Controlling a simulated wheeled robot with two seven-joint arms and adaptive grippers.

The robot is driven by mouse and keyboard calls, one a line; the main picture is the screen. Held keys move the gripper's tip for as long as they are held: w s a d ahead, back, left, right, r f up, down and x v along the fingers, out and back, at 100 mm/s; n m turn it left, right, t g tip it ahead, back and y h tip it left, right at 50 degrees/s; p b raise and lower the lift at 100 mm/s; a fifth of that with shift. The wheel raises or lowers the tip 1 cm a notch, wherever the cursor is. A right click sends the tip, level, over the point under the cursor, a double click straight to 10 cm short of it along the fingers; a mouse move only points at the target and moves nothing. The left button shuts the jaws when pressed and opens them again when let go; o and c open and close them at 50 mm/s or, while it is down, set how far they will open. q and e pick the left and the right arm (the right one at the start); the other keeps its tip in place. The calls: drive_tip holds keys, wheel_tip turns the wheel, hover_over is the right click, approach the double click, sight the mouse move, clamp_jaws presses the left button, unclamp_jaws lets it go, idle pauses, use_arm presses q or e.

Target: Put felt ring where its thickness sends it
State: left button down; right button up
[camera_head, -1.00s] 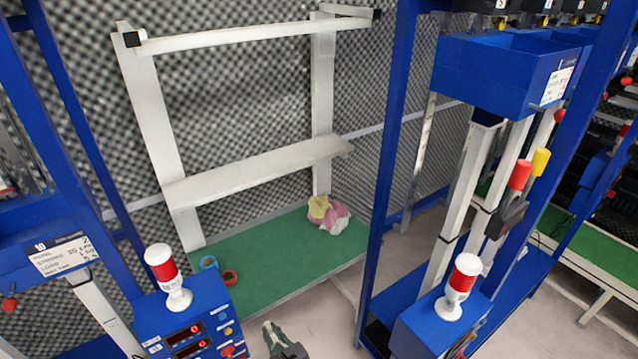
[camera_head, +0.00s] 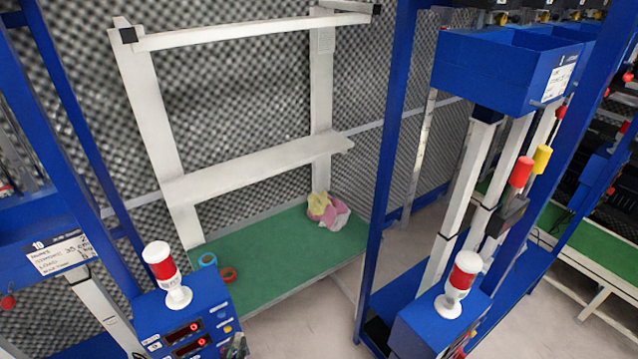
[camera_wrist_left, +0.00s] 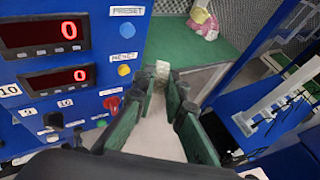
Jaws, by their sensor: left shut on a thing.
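My left gripper (camera_head: 236,346) shows only in part at the bottom edge of the head view, in front of the blue control box (camera_head: 186,318). In the left wrist view its green fingers (camera_wrist_left: 163,82) close on a small pale thing (camera_wrist_left: 162,69) at their tips. This looks like the felt ring seen edge-on, but its hole and thickness cannot be made out. It is held in the air beside the box's panel. My right gripper is not in view.
A green bench (camera_head: 275,262) holds a blue ring-shaped roll (camera_head: 208,260), a red one (camera_head: 229,275) and a crumpled cloth (camera_head: 328,210). A red-and-white beacon (camera_head: 166,273) tops the box. Blue posts (camera_head: 385,180) stand to the right, with floor between.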

use_arm(q)
drive_tip(key=shift+s+r, duration=0.25)
drive_tip(key=shift+s, duration=0.05)
wheel_tip(320, 180, down, 3)
drive_tip(key=shift+w+r+b, duration=0.1)
drive_tip(key=shift+w+b, duration=0.05)
drive_tip(key=shift+b, duration=1.1)
drive_tip(key=shift+a, duration=0.1)
